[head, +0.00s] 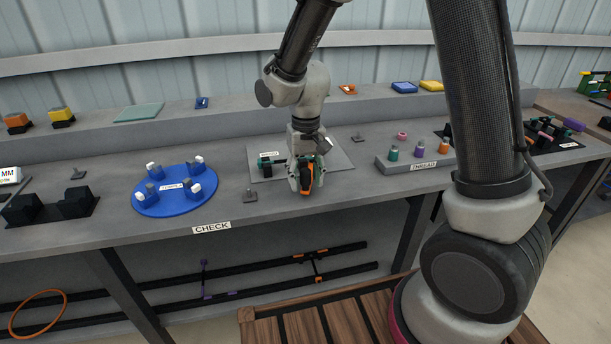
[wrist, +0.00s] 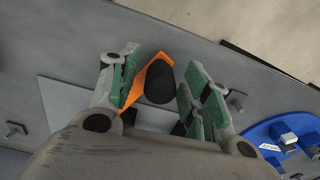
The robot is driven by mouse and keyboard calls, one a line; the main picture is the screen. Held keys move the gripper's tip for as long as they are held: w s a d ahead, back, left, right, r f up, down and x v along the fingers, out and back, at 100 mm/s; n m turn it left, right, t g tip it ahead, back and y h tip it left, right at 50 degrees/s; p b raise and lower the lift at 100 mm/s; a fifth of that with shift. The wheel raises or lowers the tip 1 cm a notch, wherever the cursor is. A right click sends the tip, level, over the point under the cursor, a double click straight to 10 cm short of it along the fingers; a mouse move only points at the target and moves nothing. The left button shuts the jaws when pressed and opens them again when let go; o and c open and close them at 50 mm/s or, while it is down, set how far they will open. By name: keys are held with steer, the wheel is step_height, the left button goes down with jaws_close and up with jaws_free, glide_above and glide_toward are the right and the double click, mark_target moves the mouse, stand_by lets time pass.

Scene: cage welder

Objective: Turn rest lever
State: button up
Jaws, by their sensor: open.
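An orange lever-like piece (wrist: 149,75) with a black rounded knob (wrist: 160,83) shows in the wrist view between my finger pads. In the head view the orange piece (head: 305,203) is at the front edge of a grey plate on the bench, partly covered by my gripper (head: 306,178). My gripper (wrist: 158,88) points down over it, its green-padded fingers apart, one on each side of the knob. Whether a pad touches the knob or the orange piece I cannot tell. The far end of the orange piece is hidden behind the left finger and wrist.
A blue round tray (head: 182,207) stands to the left, a grey THREAD block (head: 398,165) to the right. The bench's front edge is close.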

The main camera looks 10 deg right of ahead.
step_height(320, 180, up, 12)
stand_by(0.5)
steer(key=s+d+r+t, duration=0.2)
steer(key=s+d+r, duration=0.2)
steer(key=s+d, duration=0.6)
steer(key=s+d+r+t, duration=0.2)
steer(key=s+d+r, duration=0.2)
steer(key=s+d, duration=0.6)
steer(key=shift+d+r+m, duration=0.2)
steer(key=shift+r+m, duration=0.1)
steer(key=shift+r, duration=0.05)
steer(key=shift+s, duration=0.1)
